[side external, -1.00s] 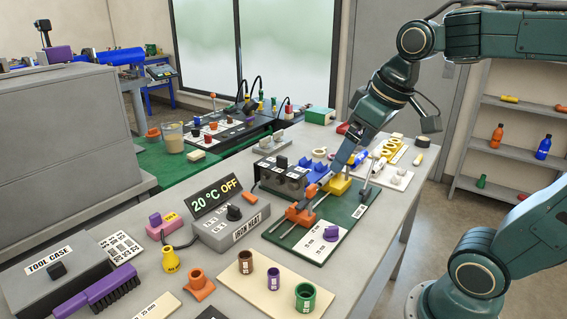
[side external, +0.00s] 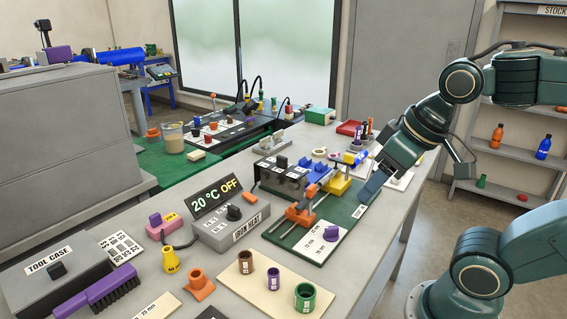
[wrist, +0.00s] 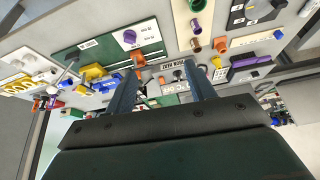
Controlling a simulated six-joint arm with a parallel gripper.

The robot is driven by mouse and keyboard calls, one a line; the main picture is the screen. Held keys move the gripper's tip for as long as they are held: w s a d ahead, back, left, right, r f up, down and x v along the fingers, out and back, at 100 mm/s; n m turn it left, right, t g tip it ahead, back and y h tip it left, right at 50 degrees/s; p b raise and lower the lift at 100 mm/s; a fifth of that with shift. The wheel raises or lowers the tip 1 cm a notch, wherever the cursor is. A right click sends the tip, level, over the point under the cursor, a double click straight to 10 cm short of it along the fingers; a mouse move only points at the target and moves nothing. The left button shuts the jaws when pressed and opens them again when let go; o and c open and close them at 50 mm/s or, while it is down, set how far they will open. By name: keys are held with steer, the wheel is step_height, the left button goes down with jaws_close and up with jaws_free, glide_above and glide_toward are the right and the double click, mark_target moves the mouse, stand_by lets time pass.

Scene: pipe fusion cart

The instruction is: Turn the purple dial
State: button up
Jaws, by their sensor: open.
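A purple dial (side external: 331,232) sits on a white plate with size labels, on the green board (side external: 352,212) at the near right of the bench. In the wrist view the dial (wrist: 130,37) shows at the upper left, beyond my left finger. A second purple knob (side external: 155,218) sits on a pink box at the left of the bench. My gripper (wrist: 160,68) is open and empty, its two fingers well apart. In the side view my gripper (side external: 371,186) is above the right edge of the green board, up and to the right of the dial, apart from it.
An orange clamp (side external: 301,212) on rails stands just left of and behind the dial plate. A yellow block (side external: 336,185) and black boxes stand behind it. The iron seat box (side external: 232,228) is to the left. Brown, purple and green sockets (side external: 305,298) stand in front.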

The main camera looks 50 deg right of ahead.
steer(key=w+d+f+m+g, duration=0.3)
steer(key=w+d+m, duration=0.2)
steer(key=w, duration=0.2)
steer(key=m+g, duration=0.2)
steer(key=m, duration=0.1)
glide_above(332, 227)
step_height(332, 227, down, 5)
steer(key=shift+f, duration=0.2)
steer(key=shift+f, duration=0.1)
steer(key=shift+f, duration=6.8)
steer(key=c, duration=1)
